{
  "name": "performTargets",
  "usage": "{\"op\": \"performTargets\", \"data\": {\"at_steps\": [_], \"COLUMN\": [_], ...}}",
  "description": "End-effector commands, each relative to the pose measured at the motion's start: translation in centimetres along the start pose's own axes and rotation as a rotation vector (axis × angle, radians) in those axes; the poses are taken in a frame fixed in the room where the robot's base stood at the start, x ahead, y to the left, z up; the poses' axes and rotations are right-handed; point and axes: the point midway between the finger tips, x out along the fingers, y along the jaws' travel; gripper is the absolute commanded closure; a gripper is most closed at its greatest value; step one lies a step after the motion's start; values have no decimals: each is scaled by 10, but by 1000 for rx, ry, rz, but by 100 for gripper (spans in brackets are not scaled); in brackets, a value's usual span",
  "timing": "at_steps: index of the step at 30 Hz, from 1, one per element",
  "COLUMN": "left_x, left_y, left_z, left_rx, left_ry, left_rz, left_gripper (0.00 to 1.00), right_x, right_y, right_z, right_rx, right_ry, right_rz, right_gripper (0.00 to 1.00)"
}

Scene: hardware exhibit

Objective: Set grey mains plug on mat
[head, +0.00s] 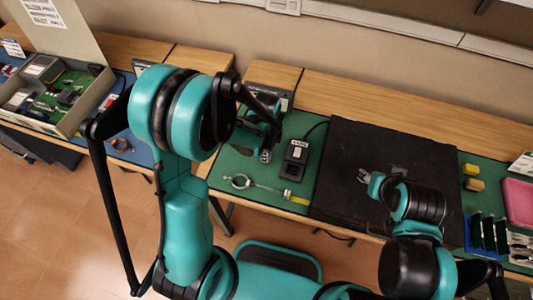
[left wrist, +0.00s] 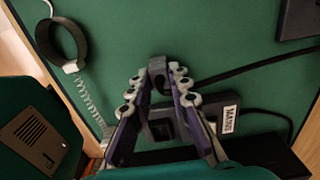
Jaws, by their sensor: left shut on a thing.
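My left gripper (head: 266,155) is low over the green mat (head: 222,168). In the left wrist view the gripper (left wrist: 157,75) has its fingertips closed on a small dark grey piece, which I take to be the grey mains plug (left wrist: 157,64). Most of the plug is hidden by the fingers, and I cannot tell whether it touches the mat (left wrist: 215,40). A black adapter box (head: 296,153) with a white label lies on the mat just right of the gripper. My right gripper (head: 366,175) is above a large black case; its finger opening is too small to judge.
A wrist strap ring (head: 238,181) with a coiled cord lies on the mat's near side. An open display case (head: 62,95) stands left.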

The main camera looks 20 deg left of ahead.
Motion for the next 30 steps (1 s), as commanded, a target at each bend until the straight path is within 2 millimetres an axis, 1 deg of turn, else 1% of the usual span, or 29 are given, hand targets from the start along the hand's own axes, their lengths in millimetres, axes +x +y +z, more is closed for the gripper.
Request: {"op": "performTargets", "data": {"at_steps": [6, 7, 8, 9, 17, 21, 23, 26, 30], "left_x": [4, 4, 3, 3, 2, -3, -11, -31, -65], "left_y": [0, 0, 0, 0, 0, 0, 0, 0, 0], "left_z": [0, 0, 0, 0, 0, 0, 0, 0, 0], "left_rx": [0, 0, 0, 0, 0, 0, 0, 0, 0], "left_ry": [0, 0, 0, 0, 0, 0, 0, 0, 0], "left_rz": [0, 0, 0, 0, 0, 0, 0, 0, 0], "left_gripper": [98, 79, 71, 61, 61, 61, 61, 61, 61], "right_x": [3, 3, 3, 2, 2, -2, -4, -11, -20], "right_y": [0, 0, 0, 0, 0, 0, 0, 0, 0], "right_z": [2, 2, 2, 2, 2, -2, -3, -8, -14], "right_rx": [0, 0, 0, 0, 0, 0, 0, 0, 0], "right_ry": [0, 0, 0, 0, 0, 0, 0, 0, 0], "right_rz": [0, 0, 0, 0, 0, 0, 0, 0, 0], "right_gripper": [60, 60, 60, 60, 60, 60, 60, 60, 60]}}
